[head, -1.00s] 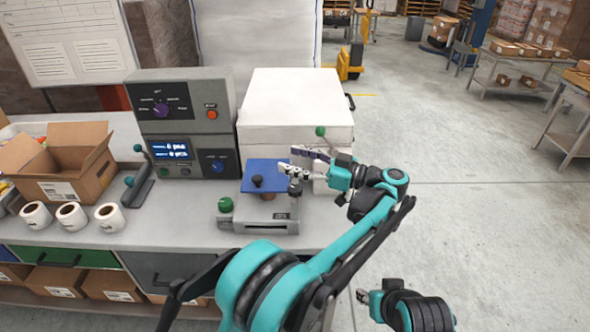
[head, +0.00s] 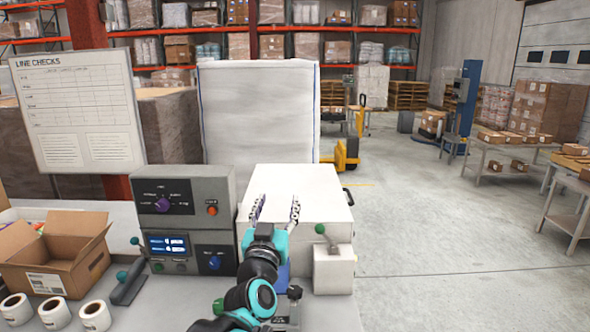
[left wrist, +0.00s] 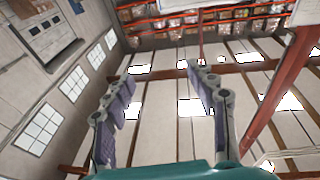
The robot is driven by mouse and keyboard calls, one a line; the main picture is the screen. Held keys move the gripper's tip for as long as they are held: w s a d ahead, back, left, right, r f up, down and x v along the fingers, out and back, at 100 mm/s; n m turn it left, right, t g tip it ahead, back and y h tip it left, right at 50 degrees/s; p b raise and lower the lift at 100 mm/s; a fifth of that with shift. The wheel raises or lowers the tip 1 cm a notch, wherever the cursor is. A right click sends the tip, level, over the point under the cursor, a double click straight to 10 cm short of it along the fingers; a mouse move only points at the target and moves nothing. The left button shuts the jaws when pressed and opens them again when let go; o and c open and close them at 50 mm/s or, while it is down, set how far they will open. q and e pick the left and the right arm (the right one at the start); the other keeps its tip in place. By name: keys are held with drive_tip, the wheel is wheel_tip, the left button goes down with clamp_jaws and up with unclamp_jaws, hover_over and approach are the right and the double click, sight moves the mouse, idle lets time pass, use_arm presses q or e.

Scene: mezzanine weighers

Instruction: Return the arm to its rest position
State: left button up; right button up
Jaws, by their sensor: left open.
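My left gripper (head: 274,210) is raised above the bench in the head view, its two fingers pointing up and spread apart with nothing between them. It shows in front of the white box-shaped machine (head: 318,196). In the left wrist view the open fingers (left wrist: 160,98) frame only the ceiling, the windows and high racks. My left arm covers most of a blue plate (head: 284,272) on the bench device. My right gripper is out of view.
A grey control box (head: 222,190) with knobs stands left of my arm. An open carton (head: 78,278) and white label rolls (head: 95,316) sit farther left. A small lever unit (head: 334,272) is just right of the arm. Open floor (head: 420,230) lies to the right.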

use_arm(q)
drive_tip(key=s+a+f+g, duration=0.4)
drive_tip(key=s+f, duration=0.5)
drive_tip(key=f, duration=0.1)
drive_tip(key=s+a+f+g+y, duration=0.1)
drive_tip(key=s+a+f+g, duration=0.3)
drive_tip(key=s+f, duration=0.5)
drive_tip(key=s+a+f+n+g+y, duration=0.1)
drive_tip(key=s+a+f+g, duration=0.4)
drive_tip(key=s+f, duration=0.4)
wheel_tip(320, 180, down, 4)
drive_tip(key=shift+s+a+f, duration=0.15)
drive_tip(key=shift+s+a, duration=0.25)
drive_tip(key=shift+a, duration=0.05)
